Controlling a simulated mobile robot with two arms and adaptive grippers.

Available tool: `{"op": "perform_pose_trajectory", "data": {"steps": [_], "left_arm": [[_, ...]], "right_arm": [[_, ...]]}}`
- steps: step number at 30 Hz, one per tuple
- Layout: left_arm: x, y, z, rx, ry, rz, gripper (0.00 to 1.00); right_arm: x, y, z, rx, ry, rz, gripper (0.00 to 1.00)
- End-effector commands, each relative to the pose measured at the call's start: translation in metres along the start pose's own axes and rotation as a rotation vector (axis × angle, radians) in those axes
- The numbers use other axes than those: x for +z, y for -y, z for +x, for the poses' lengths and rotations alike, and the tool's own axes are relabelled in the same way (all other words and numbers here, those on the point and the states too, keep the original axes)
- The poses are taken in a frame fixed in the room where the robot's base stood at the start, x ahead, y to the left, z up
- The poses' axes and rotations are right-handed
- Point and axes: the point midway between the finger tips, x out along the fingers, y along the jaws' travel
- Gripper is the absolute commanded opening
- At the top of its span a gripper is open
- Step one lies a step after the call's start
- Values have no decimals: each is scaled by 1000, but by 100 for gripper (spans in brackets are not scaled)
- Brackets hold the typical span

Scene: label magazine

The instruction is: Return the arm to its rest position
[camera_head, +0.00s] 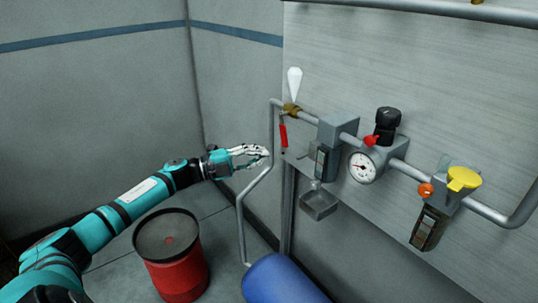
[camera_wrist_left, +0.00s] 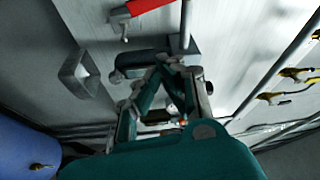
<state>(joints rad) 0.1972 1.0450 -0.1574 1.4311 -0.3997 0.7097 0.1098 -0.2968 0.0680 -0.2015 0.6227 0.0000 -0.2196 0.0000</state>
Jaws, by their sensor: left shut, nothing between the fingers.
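My left arm (camera_head: 120,208), teal with black bands, reaches in from the lower left. Its left gripper (camera_head: 262,157) is shut and empty, just left of the grey pipe that runs along the wall panel. It looks close to the pipe, but I cannot tell if it touches. In the left wrist view the fingers of the left gripper (camera_wrist_left: 168,68) come together in front of the panel. My right gripper is not in view.
A red drum (camera_head: 180,273) stands below the forearm and a blue drum (camera_head: 280,282) to its right. The panel (camera_head: 450,75) carries a red-handled valve (camera_head: 283,134), a gauge (camera_head: 362,168), a yellow knob (camera_head: 463,179) and a small metal tray (camera_head: 319,204). Space left of the pipe is open.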

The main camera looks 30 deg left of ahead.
Motion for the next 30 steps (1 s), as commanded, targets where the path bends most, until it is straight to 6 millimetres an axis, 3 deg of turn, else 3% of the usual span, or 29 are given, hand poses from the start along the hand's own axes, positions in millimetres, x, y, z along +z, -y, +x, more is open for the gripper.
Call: {"op": "perform_pose_trajectory", "data": {"steps": [17, 20, 23, 25, 30], "left_arm": [[0, 0, -2, 0, 0, -1, 0], [5, -7, -3, -3, 19, -21, 0], [22, -36, -7, -14, 93, -96, 0], [40, -71, -15, -22, 183, -184, 0], [72, -190, -50, -7, 450, -428, 0]], "right_arm": [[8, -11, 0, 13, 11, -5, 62], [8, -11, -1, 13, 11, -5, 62], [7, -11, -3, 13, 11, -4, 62], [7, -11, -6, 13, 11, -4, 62], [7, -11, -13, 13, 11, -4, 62]]}}
